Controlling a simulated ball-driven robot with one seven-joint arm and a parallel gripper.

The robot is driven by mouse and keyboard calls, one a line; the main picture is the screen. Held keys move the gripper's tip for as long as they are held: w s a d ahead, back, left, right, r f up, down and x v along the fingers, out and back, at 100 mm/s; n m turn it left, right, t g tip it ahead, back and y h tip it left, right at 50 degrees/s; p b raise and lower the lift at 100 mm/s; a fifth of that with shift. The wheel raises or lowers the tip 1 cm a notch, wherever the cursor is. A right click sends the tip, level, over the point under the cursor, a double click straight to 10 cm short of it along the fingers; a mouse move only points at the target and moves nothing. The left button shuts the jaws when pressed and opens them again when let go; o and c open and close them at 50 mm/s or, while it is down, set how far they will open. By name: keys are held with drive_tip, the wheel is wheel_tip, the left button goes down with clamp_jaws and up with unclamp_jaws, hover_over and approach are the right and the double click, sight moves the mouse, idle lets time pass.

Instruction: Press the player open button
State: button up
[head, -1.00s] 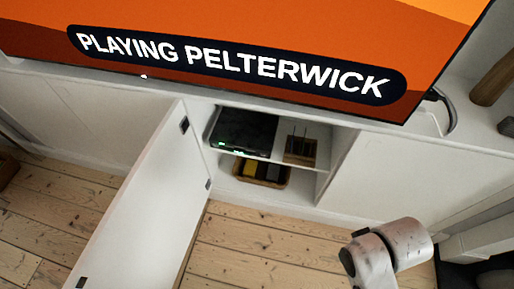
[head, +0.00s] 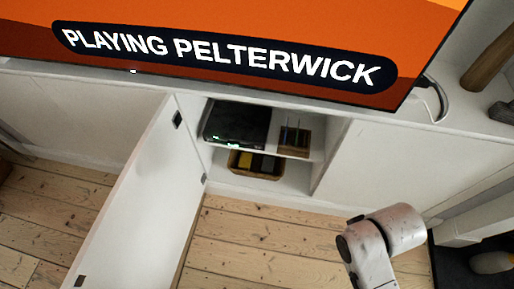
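The player (head: 237,122) is a flat black box on the upper shelf of an open cabinet compartment. Small green lights glow on its front edge; the open button is too small to make out. The cabinet door (head: 140,200) stands swung open to the left of the compartment. The television (head: 260,25) above reads "PLAYING PELTERWICK". Part of my arm shows at the lower right, apart from the player. My gripper is outside the view.
A small wooden holder (head: 295,136) stands right of the player. A basket (head: 256,164) with dark and yellow items sits on the lower shelf. Floorboards (head: 260,240) before the compartment are clear. A dark mat with a pale object (head: 491,262) lies at lower right.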

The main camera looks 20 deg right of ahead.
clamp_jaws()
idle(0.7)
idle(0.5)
